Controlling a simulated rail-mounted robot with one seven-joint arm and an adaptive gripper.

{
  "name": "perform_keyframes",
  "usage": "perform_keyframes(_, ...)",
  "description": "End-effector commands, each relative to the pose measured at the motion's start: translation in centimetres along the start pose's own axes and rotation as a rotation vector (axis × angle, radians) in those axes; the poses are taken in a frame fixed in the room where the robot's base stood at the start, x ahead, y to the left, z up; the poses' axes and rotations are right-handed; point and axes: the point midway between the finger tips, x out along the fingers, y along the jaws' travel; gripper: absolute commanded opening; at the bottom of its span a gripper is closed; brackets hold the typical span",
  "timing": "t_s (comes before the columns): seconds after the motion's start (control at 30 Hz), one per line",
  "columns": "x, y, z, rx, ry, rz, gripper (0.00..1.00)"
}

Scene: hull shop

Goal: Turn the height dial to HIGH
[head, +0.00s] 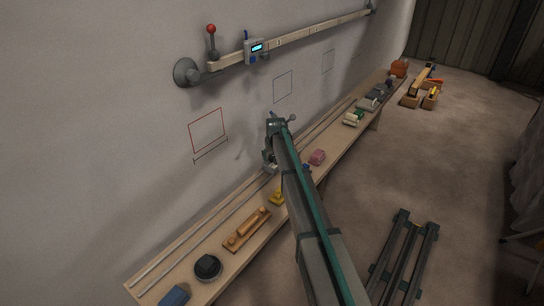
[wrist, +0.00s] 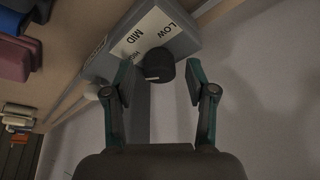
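The height dial (wrist: 160,68) is a black round knob on a grey block (wrist: 100,64). A white label plate (wrist: 150,32) beside it reads LOW, MID and HIGH, with HIGH partly hidden. A pale mark shows on the knob's lower edge; I cannot tell surely which word it points at. My gripper (wrist: 158,76) is open, with one finger on each side of the knob and gaps showing between them. In the head view my arm reaches to the wall side of the bench, and the dial cannot be made out there.
A dark stand (head: 404,258) occupies the floor.

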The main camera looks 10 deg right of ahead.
Motion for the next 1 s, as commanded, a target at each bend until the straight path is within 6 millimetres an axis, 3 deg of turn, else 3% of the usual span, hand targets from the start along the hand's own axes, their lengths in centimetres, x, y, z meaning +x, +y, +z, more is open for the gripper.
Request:
perform_keyframes(0.03, -0.01, 0.00, 0.00, 0.000, 0.000, 0.000, 0.45)
perform_keyframes(0.3, -0.02, 0.00, 0.00, 0.000, 0.000, 0.000, 0.00)
perform_keyframes(0.33, -0.02, 0.00, 0.00, 0.000, 0.000, 0.000, 0.00)
perform_keyframes(0.93, -0.02, 0.05, 0.01, -0.102, 0.000, -0.041, 0.00)
perform_keyframes(0.97, -0.02, 0.05, 0.01, -0.102, 0.000, -0.041, 0.37)
perform_keyframes(1.0, -0.02, 0.05, 0.01, -0.102, 0.000, -0.041, 0.44)
